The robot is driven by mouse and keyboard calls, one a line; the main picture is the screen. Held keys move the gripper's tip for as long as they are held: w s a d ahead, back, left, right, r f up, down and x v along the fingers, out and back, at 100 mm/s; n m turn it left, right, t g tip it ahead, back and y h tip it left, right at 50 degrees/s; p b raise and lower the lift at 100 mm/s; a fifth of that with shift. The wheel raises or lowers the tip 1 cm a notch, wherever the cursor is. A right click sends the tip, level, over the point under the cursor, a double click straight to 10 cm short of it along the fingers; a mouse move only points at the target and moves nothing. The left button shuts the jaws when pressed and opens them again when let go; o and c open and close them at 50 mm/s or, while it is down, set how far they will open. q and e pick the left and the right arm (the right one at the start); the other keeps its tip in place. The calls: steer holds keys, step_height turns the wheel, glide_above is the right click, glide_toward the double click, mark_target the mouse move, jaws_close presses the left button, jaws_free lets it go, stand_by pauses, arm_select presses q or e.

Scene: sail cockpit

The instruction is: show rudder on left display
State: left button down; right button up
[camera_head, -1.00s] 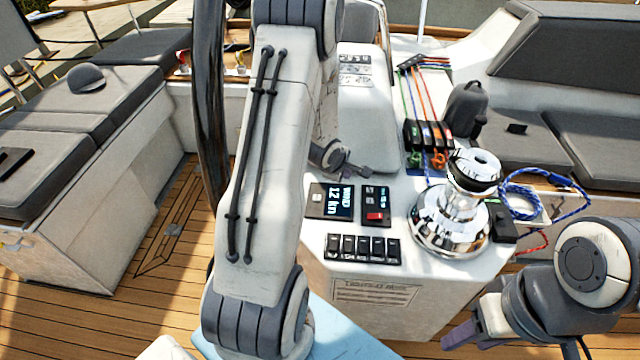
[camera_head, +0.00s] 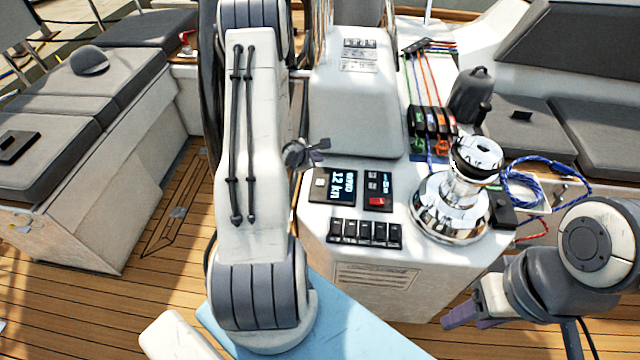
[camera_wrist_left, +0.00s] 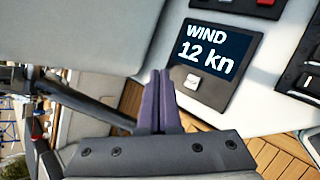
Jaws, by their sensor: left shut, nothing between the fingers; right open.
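The left display (camera_head: 341,187) is a dark screen on the white console. In the left wrist view the display (camera_wrist_left: 208,55) reads "WIND 12 kn". A small light button (camera_head: 319,184) sits beside its screen, and it also shows in the left wrist view (camera_wrist_left: 192,82). My left gripper (camera_head: 322,146) is shut and empty, above the console's left edge. In the left wrist view its fingertips (camera_wrist_left: 158,76) are close to the button in the picture, but the gap is hard to judge. My right gripper (camera_head: 462,312) is open, at the lower right, away from the display.
Right of the display is a panel with a red switch (camera_head: 377,202). A row of black switches (camera_head: 365,233) lies in front. A chrome winch (camera_head: 452,205) and rope clutches (camera_head: 432,122) stand to the right. The grey-topped pedestal (camera_head: 365,125) rises behind.

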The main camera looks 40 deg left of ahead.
mark_target(318, 184)
arm_select(q)
step_height(318, 184, down, 7)
steer(key=b, duration=0.6)
steer(key=shift+f+b, duration=0.1)
steer(key=shift+b, duration=0.25)
steer(key=shift+f, duration=0.3)
stand_by(1.2)
steer(key=shift+f, duration=0.4)
steer(key=shift+f, duration=0.45)
stand_by(0.5)
steer(key=shift+r+p, duration=0.85)
steer(key=shift+p, duration=0.05)
